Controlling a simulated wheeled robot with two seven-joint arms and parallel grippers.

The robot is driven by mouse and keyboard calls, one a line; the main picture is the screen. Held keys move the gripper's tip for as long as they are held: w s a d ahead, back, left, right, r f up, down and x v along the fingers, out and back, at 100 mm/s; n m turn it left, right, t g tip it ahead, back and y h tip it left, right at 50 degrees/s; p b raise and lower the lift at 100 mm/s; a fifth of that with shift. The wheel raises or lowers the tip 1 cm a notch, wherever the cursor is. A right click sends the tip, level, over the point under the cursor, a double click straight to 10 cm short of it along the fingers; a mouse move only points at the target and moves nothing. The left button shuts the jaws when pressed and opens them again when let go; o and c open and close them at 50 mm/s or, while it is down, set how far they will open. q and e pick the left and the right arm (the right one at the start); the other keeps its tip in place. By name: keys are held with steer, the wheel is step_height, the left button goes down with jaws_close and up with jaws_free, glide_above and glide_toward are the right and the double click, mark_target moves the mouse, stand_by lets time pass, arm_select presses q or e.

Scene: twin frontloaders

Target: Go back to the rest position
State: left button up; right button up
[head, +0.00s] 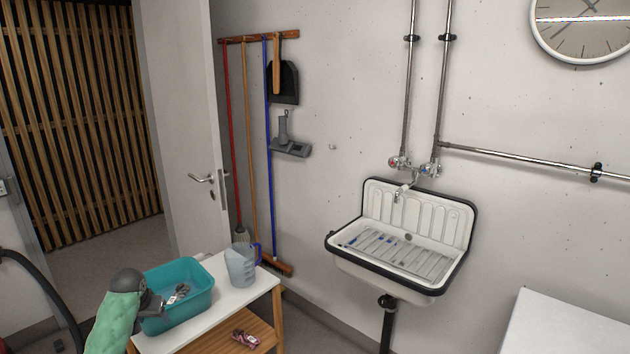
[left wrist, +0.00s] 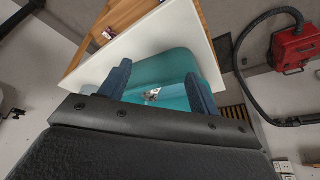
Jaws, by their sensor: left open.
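My left gripper (head: 153,303) is at the left side of a teal basin (head: 205,299) in the head view, with my green-sleeved arm coming in from the lower left. In the left wrist view the two dark blue fingers of my left gripper (left wrist: 158,82) are spread apart with nothing between them. The teal basin (left wrist: 172,62) lies beyond them. A small silvery and white item (head: 180,291) is inside the basin, and it also shows in the left wrist view (left wrist: 152,95); I cannot tell exactly what it is. My right gripper does not show.
The basin stands on a white-topped wooden trolley (head: 250,291) beside a clear measuring jug (head: 241,265). A small packet (head: 245,339) lies on its lower shelf. A wall sink (head: 405,240) is to the right. A red machine with a black hose (left wrist: 293,48) stands near the trolley.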

arm_select(q)
steer(key=s+d+f+m, duration=0.1)
steer(key=s+d+f, duration=0.6)
steer(key=s, duration=0.5)
steer(key=s+d+f+m, duration=0.1)
steer(key=s+d+f, duration=0.4)
steer(key=s+d, duration=0.6)
steer(key=s+d+r, duration=0.1)
steer(key=s+d, duration=0.3)
steer(key=s, duration=0.8)
steer(key=s+d+r, duration=0.1)
steer(key=s+d, duration=0.4)
steer(key=s, duration=0.7)
steer(key=s+d+f+g, duration=0.1)
steer(key=s+f, duration=0.1)
steer(key=f, duration=1.8)
steer(key=s+d+f+g+h, duration=0.1)
steer(key=s+d+f+g, duration=0.1)
steer(key=f, duration=1.8)
steer(key=shift+s+m, duration=0.3)
steer(key=shift+s, duration=0.3)
steer(key=shift+f, duration=0.1)
